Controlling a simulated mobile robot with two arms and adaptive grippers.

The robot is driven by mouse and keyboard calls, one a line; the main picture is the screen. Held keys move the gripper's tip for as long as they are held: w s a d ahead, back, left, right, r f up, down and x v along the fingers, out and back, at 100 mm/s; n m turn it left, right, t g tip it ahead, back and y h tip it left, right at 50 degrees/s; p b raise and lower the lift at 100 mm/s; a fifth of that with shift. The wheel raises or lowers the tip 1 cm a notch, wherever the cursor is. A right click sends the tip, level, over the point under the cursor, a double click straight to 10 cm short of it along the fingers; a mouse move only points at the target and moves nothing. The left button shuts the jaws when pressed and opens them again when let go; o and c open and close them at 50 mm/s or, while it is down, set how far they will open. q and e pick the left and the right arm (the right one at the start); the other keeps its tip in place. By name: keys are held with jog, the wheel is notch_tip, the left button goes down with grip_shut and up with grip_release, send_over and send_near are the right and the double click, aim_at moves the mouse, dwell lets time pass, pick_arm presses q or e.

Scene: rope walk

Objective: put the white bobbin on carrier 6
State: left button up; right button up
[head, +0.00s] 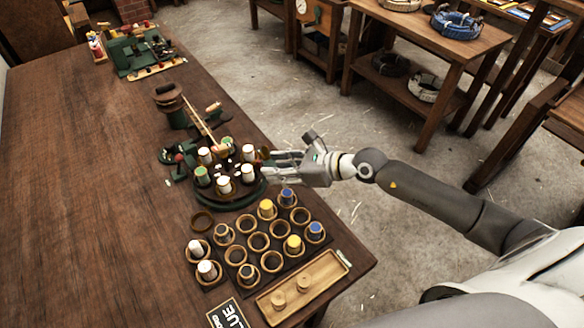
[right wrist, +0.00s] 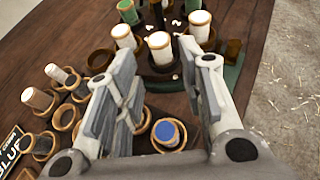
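White bobbins stand upright on the ring of carriers of the braiding machine (head: 223,186), mixed with green ones (head: 202,176). Two more white bobbins (head: 198,248) (head: 207,269) stand in ring holders at the left of the bobbin tray. My right gripper (head: 270,166) is at the right edge of the machine, fingers pointing left towards it. In the right wrist view its two fingers (right wrist: 158,62) are apart with nothing held; a white bobbin (right wrist: 160,46) on the machine shows beyond the gap. I cannot read any carrier numbers. My left gripper is not in view.
The bobbin tray (head: 273,254) has yellow, blue and several empty ring holders. A wooden box (head: 303,287) and a black "BLUE" card (head: 228,314) lie near the front edge. Another green machine (head: 135,52) stands at the far end. The table's left side is clear.

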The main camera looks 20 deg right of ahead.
jog(key=shift+b+v, duration=0.3)
jog(key=shift+v, duration=1.8)
